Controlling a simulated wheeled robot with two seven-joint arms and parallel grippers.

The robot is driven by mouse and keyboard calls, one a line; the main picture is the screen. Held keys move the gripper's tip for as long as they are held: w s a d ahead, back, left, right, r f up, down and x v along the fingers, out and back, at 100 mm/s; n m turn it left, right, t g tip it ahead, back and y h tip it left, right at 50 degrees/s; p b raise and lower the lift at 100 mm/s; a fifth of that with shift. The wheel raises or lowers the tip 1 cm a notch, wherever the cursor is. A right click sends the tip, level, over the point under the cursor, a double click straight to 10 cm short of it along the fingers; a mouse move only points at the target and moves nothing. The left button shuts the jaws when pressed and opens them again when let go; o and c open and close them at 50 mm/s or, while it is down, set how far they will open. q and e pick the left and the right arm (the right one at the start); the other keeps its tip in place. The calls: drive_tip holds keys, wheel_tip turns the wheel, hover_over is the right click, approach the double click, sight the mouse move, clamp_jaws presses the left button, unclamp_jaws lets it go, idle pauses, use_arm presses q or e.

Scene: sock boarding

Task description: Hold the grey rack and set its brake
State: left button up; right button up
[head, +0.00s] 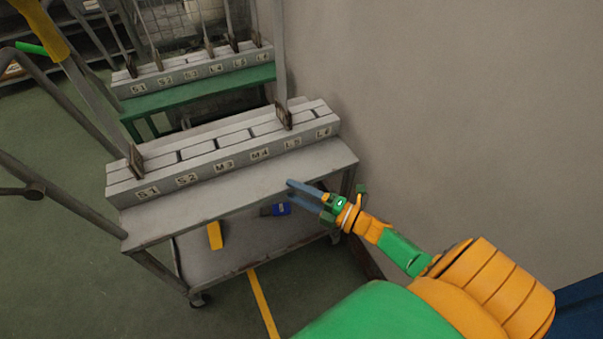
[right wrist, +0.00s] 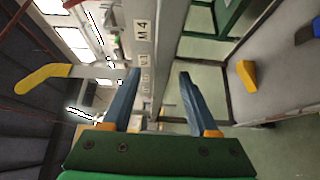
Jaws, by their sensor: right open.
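The grey rack (head: 235,185) is the nearer wheeled cart in the head view, with a grey top and a row of bins labelled S1 to L6. My right gripper (head: 291,192) is at the front edge of its top, right of the middle. In the right wrist view, the gripper (right wrist: 157,98) is open and the rack's grey edge (right wrist: 168,45) runs between its fingers; I cannot tell contact. A lever with a yellow grip (head: 42,28) rises at the rack's left; the yellow grip (right wrist: 42,78) also shows in the right wrist view. My left gripper is not in view.
A green rack (head: 200,93) with similar bins stands behind the grey one. A yellow wedge (head: 215,236) and a blue item (head: 282,209) are at the lower shelf. A wall (head: 430,90) closes the right side. Open floor (head: 60,260) lies at the left.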

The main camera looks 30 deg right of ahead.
sight(278, 182)
drive_tip(key=x, duration=0.5)
drive_tip(key=shift+w+a, duration=0.2)
drive_tip(key=shift+w, duration=0.15)
clamp_jaws()
drive_tip(key=shift+f, duration=0.1)
idle(0.8)
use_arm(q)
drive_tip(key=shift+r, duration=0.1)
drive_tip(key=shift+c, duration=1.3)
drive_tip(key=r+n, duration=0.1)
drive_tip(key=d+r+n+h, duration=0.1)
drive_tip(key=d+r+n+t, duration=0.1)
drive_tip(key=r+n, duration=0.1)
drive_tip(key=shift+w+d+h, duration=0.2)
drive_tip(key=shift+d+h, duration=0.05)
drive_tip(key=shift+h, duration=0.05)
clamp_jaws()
